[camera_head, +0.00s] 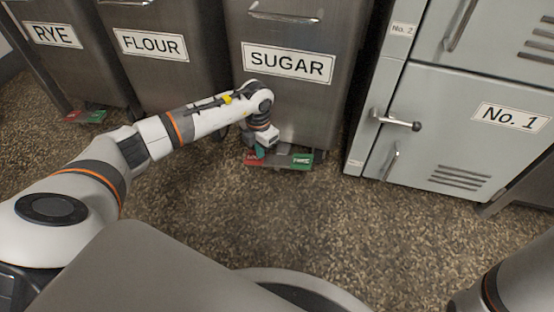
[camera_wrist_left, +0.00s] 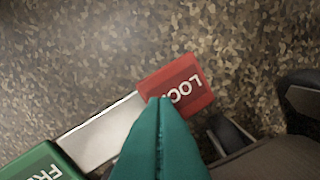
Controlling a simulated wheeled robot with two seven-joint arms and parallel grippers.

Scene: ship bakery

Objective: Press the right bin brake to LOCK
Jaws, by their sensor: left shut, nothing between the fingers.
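The right bin is the metal bin labelled SUGAR (camera_head: 288,64). Its brake at the floor has a red pad (camera_head: 251,161) on the left and a green pad (camera_head: 301,160) on the right. In the left wrist view the red pad (camera_wrist_left: 190,80) reads LOCK, partly covered by my fingers; the green pad (camera_wrist_left: 38,166) is cut off at the lower left, with a pale bar (camera_wrist_left: 104,132) between them. My left gripper (camera_head: 261,151) is shut and empty, pointing down over the red end. Its teal fingertips (camera_wrist_left: 160,101) overlap the red pad's edge; I cannot tell whether they touch. My right gripper is out of view.
The FLOUR bin (camera_head: 160,72) and RYE bin (camera_head: 75,62) stand to the left; another red and green brake (camera_head: 86,116) shows below RYE. The No. 1 locker (camera_head: 440,135) with a protruding handle (camera_head: 400,121) stands right. The speckled floor (camera_head: 330,215) in front is clear.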

